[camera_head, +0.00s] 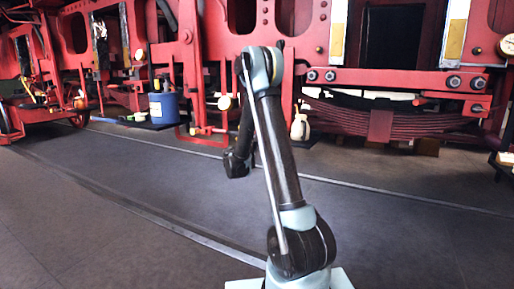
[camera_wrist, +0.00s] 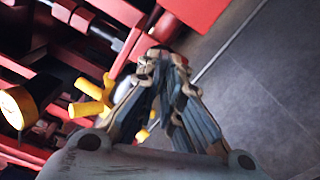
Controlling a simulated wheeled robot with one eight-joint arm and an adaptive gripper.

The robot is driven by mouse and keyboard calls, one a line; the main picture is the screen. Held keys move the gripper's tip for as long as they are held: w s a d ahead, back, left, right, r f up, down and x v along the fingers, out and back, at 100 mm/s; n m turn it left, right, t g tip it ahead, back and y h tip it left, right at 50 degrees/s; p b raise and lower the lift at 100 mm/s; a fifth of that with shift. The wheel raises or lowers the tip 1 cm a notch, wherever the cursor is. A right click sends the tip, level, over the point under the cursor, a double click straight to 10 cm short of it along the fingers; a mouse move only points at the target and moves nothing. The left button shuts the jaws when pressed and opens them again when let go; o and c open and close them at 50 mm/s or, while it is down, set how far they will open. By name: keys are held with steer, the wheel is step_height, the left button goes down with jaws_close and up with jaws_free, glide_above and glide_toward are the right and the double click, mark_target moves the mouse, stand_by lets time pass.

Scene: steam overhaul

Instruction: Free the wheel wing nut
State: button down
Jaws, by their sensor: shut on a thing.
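In the wrist view my gripper (camera_wrist: 163,58) has its fingers drawn together at the tips, close to the red metalwork. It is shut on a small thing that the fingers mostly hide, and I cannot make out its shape. A yellow pronged piece (camera_wrist: 90,98), like a wing nut or handle, shows just left of the fingers. I cannot tell whether it joins what is held. A small yellow bit (camera_wrist: 143,135) shows beside the lower finger. In the head view my arm hides the gripper, and no wing nut can be made out.
Red locomotive framework (camera_head: 385,80) fills the back, with a leaf spring (camera_head: 380,122) at right. A blue drum (camera_head: 163,108) and a cream bottle (camera_head: 300,125) stand by it. A yellow disc (camera_wrist: 17,107) is at left in the wrist view. The grey floor (camera_head: 120,190) in front is clear.

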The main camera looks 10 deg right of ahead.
steer(key=shift+f, duration=0.15)
steer(key=c, duration=1.8)
jaws_free()
steer(key=shift+o, duration=0.2)
steer(key=v, duration=1.2)
